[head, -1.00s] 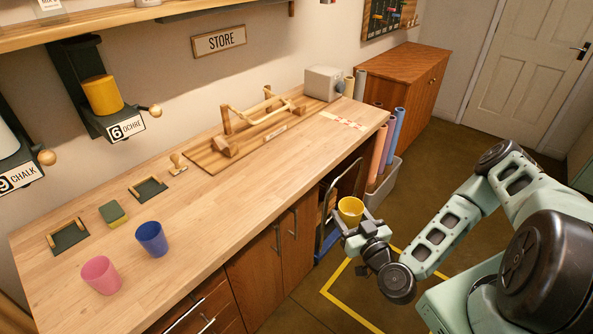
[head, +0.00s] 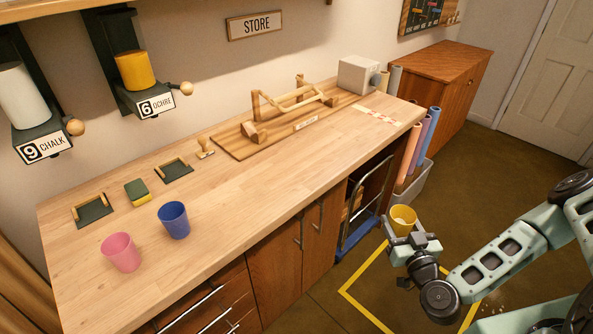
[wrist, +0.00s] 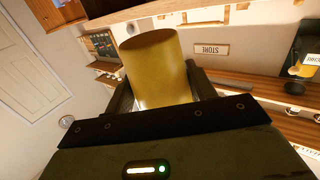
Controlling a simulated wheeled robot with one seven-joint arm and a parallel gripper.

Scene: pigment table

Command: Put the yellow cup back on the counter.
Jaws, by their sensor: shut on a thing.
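The yellow cup (head: 403,214) is upright in my gripper (head: 405,232), off the counter's front edge, over the floor. A pale patch shows inside it; I cannot tell what it is. In the wrist view the cup (wrist: 158,68) sits between the two dark fingers, which close on its sides; its lower part is hidden behind the gripper body. The wooden counter (head: 270,185) runs along the wall to the left of my gripper. A pink cup (head: 121,252) and a blue cup (head: 174,220) stand on its near left part.
A green and yellow sponge (head: 137,192), two dark holders (head: 93,211) and a wooden rack (head: 290,112) stand along the counter's back. A grey box (head: 358,75) is at its far end. The counter's middle front is clear. A trolley (head: 365,215) stands below, near the cup.

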